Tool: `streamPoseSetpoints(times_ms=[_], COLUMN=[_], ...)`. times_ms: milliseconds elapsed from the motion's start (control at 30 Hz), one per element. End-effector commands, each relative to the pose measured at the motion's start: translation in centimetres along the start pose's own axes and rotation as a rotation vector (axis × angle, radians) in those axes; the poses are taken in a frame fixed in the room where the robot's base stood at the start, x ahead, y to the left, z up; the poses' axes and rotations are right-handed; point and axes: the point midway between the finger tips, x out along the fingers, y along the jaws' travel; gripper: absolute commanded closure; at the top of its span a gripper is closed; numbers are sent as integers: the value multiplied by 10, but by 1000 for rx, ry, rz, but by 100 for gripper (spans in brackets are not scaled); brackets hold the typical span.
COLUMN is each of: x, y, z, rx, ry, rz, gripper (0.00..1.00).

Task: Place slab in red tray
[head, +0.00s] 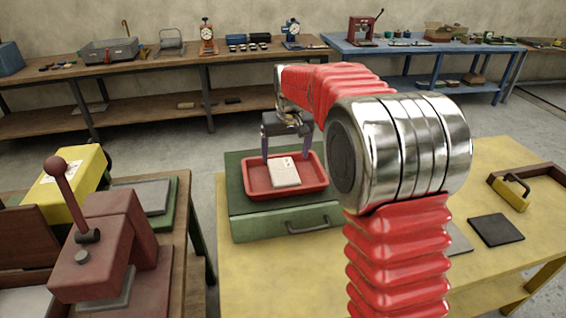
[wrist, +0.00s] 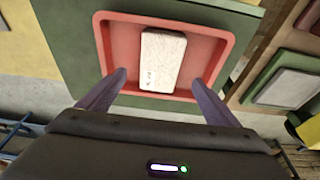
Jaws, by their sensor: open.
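The red tray (head: 257,189) sits on a green box with a handle on the yellow table. The pale slab (head: 285,172) lies flat inside the tray. In the wrist view the slab (wrist: 162,62) rests in the tray (wrist: 108,50), close to its lower wall, with small dark marks on its lower left. My gripper (head: 285,158) is above the tray, open and empty. In the wrist view its fingers (wrist: 160,85) stand apart on either side of the slab, with gaps between them and it.
The green box (head: 245,226) supports the tray. A dark flat plate (head: 495,230) and a wooden frame with a yellow handled block (head: 511,194) are on the yellow table at right. A dark red press (head: 112,250) stands on the left bench. Loaded benches line the back wall.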

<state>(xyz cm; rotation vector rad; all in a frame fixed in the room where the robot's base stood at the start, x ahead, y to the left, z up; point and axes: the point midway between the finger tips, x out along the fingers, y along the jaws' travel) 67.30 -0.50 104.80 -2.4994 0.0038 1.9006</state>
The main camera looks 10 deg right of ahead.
Motion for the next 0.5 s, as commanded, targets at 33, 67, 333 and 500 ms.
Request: streamPoseSetpoints(times_ms=[33,67,333,500], x=[-10,-14,-36,-37], y=[0,0,0,0], z=[-1,0,0,0], rx=[0,0,0,0], ry=[3,2,1,0], rz=[0,0,0,0], gripper=[15,15,15,15])
